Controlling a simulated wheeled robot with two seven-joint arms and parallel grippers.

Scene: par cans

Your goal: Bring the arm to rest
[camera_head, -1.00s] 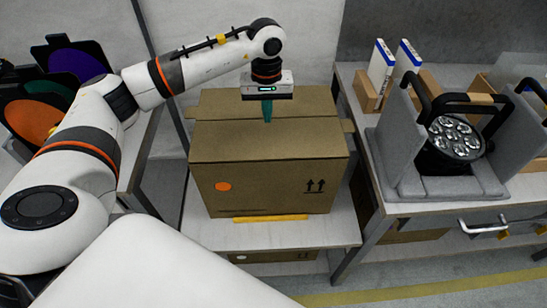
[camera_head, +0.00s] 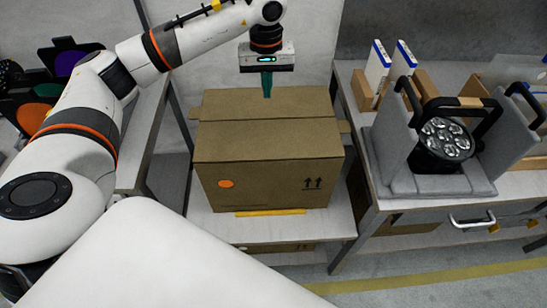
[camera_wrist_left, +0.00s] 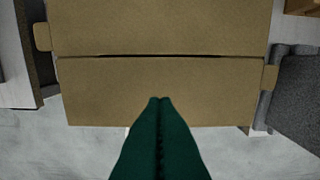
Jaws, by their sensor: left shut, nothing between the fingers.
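My left gripper (camera_head: 267,90) hangs pointing down over the back part of a closed cardboard box (camera_head: 268,184). Its green fingers are together with nothing between them. In the left wrist view the shut fingers (camera_wrist_left: 160,100) point at the box top (camera_wrist_left: 160,85), whose two flaps meet at a narrow dark seam. The fingertips look apart from the box, though the exact gap is hard to judge. My left arm reaches in from the left, bent at the elbow. My right gripper is not in view.
The box stands on a low white table (camera_head: 330,228) with a yellow strip (camera_head: 270,212) at its front. On the right bench, a par can (camera_head: 444,143) sits in grey foam (camera_head: 398,150) near white-and-blue packs (camera_head: 378,68). Coloured discs (camera_head: 68,62) stand at the left.

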